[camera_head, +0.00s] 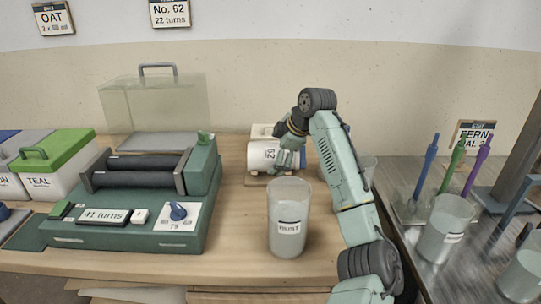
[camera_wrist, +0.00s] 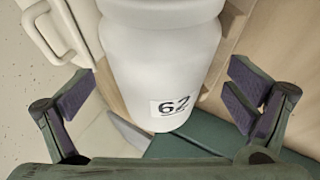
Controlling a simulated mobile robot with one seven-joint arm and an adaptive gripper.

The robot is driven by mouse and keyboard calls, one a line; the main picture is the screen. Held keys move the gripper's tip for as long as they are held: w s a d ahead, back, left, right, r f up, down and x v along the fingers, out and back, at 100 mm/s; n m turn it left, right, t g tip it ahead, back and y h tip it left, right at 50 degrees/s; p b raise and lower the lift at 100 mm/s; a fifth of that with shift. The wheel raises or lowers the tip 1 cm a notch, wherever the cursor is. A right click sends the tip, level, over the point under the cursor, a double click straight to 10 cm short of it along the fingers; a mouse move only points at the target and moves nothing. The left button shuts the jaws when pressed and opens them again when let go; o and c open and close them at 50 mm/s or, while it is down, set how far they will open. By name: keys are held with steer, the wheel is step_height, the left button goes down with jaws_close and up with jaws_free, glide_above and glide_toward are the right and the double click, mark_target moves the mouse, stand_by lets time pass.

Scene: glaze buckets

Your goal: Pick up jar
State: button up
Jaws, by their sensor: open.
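The white jar (camera_head: 261,154) lies on its side on a small wooden stand (camera_head: 260,181) at the back of the bench. In the wrist view the jar (camera_wrist: 160,55) shows a black "62" label and fills the upper middle. My gripper (camera_head: 288,158) is at the jar's right end in the head view and hides part of it. In the wrist view my gripper (camera_wrist: 163,98) is open, with one finger on each side of the jar. Gaps show between the jar and the fingers, and it holds nothing.
A clear bucket labelled RUST (camera_head: 289,225) stands in front of the jar. A green roller machine (camera_head: 145,195) is to the left, with a clear cover (camera_head: 153,100) raised.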

steer(key=shift+x, duration=1.55)
steer(key=shift+c, duration=0.3)
steer(key=c, duration=1.6)
steer(key=shift+r, duration=0.25)
